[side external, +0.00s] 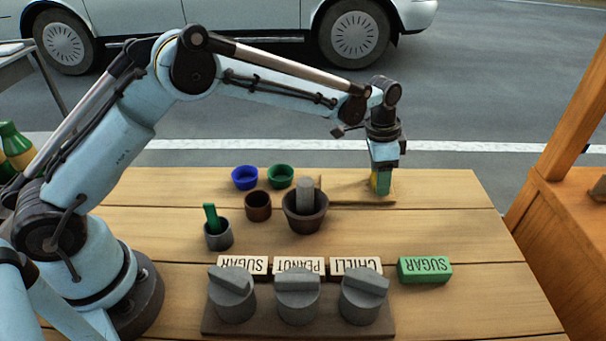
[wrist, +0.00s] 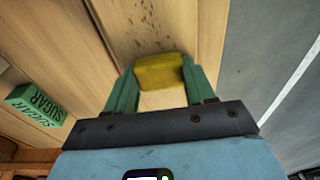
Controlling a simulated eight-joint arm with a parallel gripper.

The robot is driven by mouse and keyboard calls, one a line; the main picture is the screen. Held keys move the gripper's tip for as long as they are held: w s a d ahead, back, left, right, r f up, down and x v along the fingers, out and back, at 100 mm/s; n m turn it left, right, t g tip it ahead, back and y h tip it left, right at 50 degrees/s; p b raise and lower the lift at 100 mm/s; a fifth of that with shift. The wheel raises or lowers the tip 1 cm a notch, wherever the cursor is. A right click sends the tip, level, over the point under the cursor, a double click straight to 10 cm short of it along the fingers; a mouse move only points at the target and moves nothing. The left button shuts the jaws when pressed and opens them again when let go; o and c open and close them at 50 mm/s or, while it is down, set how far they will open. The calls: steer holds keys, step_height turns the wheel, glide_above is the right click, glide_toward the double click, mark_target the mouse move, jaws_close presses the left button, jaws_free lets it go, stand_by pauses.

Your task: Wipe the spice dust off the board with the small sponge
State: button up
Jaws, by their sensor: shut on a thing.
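My gripper (side external: 381,183) points down over the far right of the table, above the pale board (side external: 345,191). It is shut on the small yellow sponge. In the wrist view the sponge (wrist: 160,72) sits between my two green fingers. It looks low over the board or on it; I cannot tell whether it touches. Dark specks of spice dust (wrist: 147,20) lie on the board beyond the sponge in the wrist view. The dust is too small to make out in the side view.
The dark mortar with a grey pestle (side external: 305,212) stands left of the board. Blue (side external: 245,178), green (side external: 281,176) and brown (side external: 258,206) bowls and a cup with a green handle (side external: 218,234) stand nearby. Lidded grey pots and a green SUGAR block (side external: 424,270) are nearer the front.

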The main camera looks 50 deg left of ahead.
steer(key=shift+w+d, duration=0.3)
steer(key=shift+d, duration=0.05)
steer(key=shift+s+a+f, duration=0.1)
steer(key=shift+s+a, duration=2.1)
steer(key=shift+a, duration=0.05)
steer(key=shift+s+a, duration=1.85)
step_height(320, 180, up, 8)
steer(key=shift+d, duration=0.1)
glide_above(362, 228)
steer(key=f, duration=0.4)
steer(key=shift+s+f, duration=0.1)
steer(key=shift+s, duration=0.1)
steer(key=shift+f, duration=2.3)
